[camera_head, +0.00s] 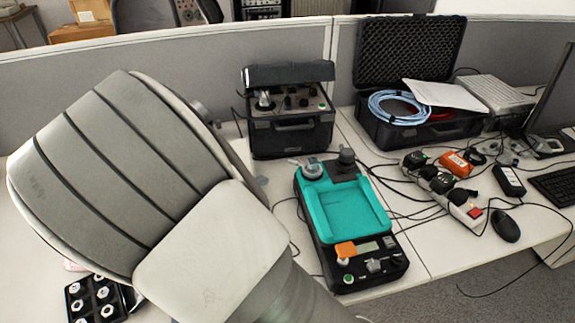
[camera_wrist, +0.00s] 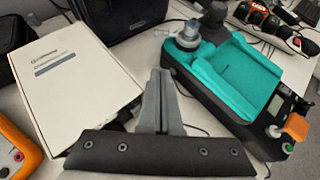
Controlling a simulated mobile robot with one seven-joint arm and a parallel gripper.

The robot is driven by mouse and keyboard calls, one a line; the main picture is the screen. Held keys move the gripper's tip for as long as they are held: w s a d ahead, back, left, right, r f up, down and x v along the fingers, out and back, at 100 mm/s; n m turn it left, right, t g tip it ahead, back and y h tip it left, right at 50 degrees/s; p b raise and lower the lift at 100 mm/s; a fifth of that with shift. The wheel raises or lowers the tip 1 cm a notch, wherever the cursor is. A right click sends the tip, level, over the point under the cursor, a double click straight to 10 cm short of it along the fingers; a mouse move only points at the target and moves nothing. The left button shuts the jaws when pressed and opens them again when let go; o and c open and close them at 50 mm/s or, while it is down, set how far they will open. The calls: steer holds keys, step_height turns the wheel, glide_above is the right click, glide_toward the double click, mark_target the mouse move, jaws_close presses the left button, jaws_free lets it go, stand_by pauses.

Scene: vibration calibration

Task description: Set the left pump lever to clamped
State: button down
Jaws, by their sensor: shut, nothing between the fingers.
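A black calibration unit with a teal tray top (camera_head: 318,205) stands on the desk, right of my arm. At its far left corner is a light grey round fitting (camera_head: 312,170) with a small lever (camera_head: 295,162) pointing left; I take this as the left pump lever. Whether it is clamped I cannot tell. In the wrist view the fitting (camera_wrist: 188,38) and lever (camera_wrist: 162,33) show beyond my fingers. A dark knob (camera_head: 346,157) stands to its right. My gripper (camera_wrist: 161,75) is shut and empty, left of the unit and apart from the fitting. My arm hides it in the head view.
A white box (camera_wrist: 72,75) lies left of my fingers, with an orange device (camera_wrist: 18,148) beside it. A black case (camera_head: 290,130) stands behind the unit. A power strip (camera_head: 455,200) and cables lie to the right. An orange knob (camera_head: 346,250) sits at the unit's front.

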steer(key=b, duration=0.3)
glide_toward(295, 162)
steer(key=a+f+x, duration=0.1)
steer(key=x, duration=0.6)
